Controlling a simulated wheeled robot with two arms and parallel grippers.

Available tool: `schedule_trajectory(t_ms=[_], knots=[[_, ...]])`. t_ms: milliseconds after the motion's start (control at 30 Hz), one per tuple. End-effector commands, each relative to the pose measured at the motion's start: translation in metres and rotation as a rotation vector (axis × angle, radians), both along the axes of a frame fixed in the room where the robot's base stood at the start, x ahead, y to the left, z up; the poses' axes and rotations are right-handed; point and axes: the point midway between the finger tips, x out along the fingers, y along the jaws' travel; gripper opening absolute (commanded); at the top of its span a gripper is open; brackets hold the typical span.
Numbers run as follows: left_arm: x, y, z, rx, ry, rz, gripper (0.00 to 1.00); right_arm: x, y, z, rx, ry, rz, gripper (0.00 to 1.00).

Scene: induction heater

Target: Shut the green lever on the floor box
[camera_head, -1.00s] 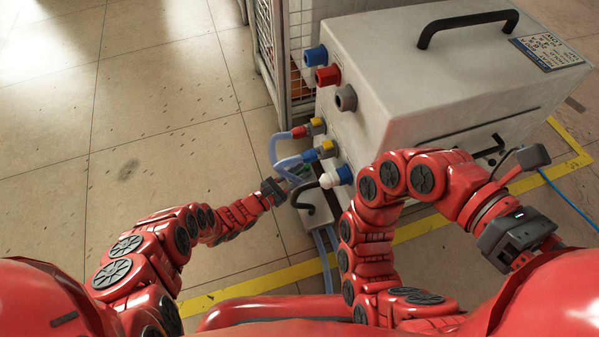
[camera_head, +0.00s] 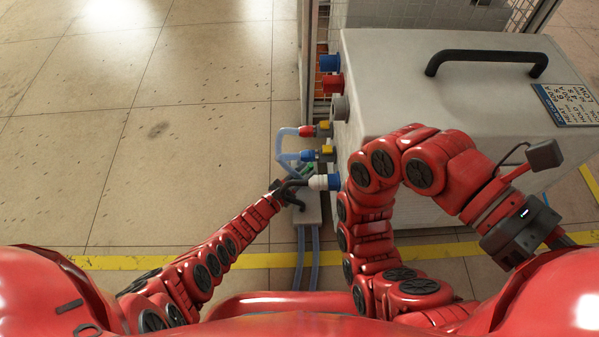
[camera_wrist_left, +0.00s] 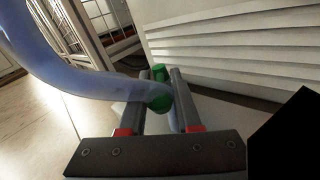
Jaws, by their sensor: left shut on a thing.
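The floor box (camera_head: 309,212) is a small pale box on the floor beside the large grey machine. Its green lever (camera_head: 309,170) shows only as a small bit of green past my left gripper (camera_head: 288,190). In the left wrist view, green parts of the lever (camera_wrist_left: 160,98) lie between the two fingers of my left gripper (camera_wrist_left: 163,88), which is shut on it. A translucent blue hose (camera_wrist_left: 80,75) runs up to the green part. My right gripper (camera_head: 560,240) is at the right edge, away from the box and mostly hidden.
The grey machine (camera_head: 440,90) has blue, red and grey connectors on its left side. Hoses (camera_head: 284,143) with red and blue fittings loop beside it. A wire cage (camera_head: 318,50) stands behind. The floor to the left is clear, with a yellow line (camera_head: 130,262).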

Motion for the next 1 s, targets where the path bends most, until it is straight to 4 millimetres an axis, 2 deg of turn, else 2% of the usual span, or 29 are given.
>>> schedule_trajectory(t_ms=[233, 267, 400, 1000], knots=[[-0.0009, -0.0005, -0.0012, 0.002, 0.003, -0.001, 0.0, -0.0001, 0.0002, 0.0, 0.0, 0.0, -0.001, 0.5], [-0.0008, -0.0004, -0.0012, 0.002, 0.003, -0.001, 0.34, -0.0001, 0.0002, 0.0, 0.0, 0.0, -0.001, 0.5], [-0.0007, -0.0003, -0.001, 0.001, 0.002, -0.002, 0.59, -0.0001, 0.0002, 0.0, 0.0, 0.0, -0.001, 0.5], [-0.0006, 0.0025, 0.0001, 0.001, 0.001, -0.003, 0.6, -0.0002, 0.0003, 0.001, 0.0, 0.0, -0.002, 0.5]])
